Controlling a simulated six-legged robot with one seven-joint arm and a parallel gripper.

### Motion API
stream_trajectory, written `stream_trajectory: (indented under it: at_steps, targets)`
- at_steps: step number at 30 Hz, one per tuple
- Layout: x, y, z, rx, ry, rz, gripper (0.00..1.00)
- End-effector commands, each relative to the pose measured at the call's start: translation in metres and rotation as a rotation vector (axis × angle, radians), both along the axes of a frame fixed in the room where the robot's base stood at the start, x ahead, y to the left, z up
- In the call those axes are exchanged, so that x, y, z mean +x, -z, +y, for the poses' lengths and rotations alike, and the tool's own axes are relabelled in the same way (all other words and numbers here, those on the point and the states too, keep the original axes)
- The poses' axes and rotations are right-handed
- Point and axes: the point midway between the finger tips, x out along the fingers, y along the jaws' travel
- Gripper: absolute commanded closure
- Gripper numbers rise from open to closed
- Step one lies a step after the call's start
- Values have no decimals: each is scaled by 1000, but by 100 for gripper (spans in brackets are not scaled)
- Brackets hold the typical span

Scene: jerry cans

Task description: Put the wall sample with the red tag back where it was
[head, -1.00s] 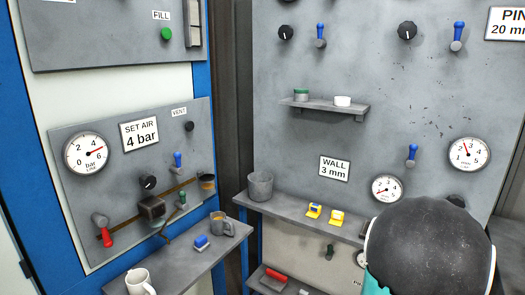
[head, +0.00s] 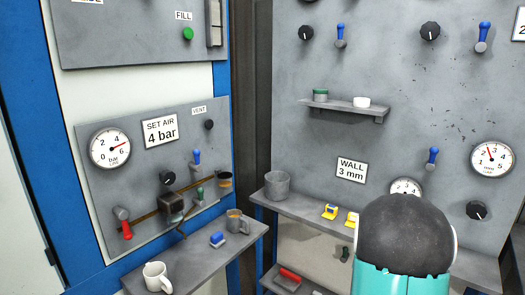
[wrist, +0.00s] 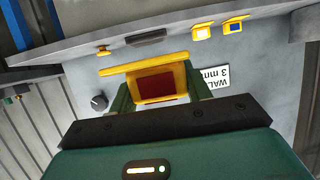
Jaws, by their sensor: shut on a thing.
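My gripper (wrist: 161,92) is shut on a yellow wall sample (wrist: 145,70) with a dark red tag (wrist: 156,86), seen in the wrist view. The sample sits between the green fingers, near the grey panel, with the WALL 3 mm sign (wrist: 213,78) to its right. A blue-tagged wall sample (head: 330,211) and a yellow-tagged one (head: 351,219) stand on the grey ledge in the head view. They also show in the wrist view, the blue-tagged one (wrist: 233,27) and the yellow-tagged one (wrist: 203,30). The head view hides my gripper behind my arm.
The grey ledge (head: 300,205) carries a grey cup (head: 277,185) at its left end. A small shelf (head: 345,108) above holds two round pots. A left shelf (head: 200,262) holds mugs and a blue item (head: 217,239). Knobs, levers and gauges stick out from the panels.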

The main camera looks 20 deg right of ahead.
Motion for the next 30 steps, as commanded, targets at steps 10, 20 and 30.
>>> stream_trajectory:
  at_steps: [10, 20, 30]
  targets:
    - [106, 56, 148, 4, -360, 1, 77]
    - [159, 96, 312, 4, -695, 2, 77]
    - [167, 115, 437, 1, -928, -1, 77]
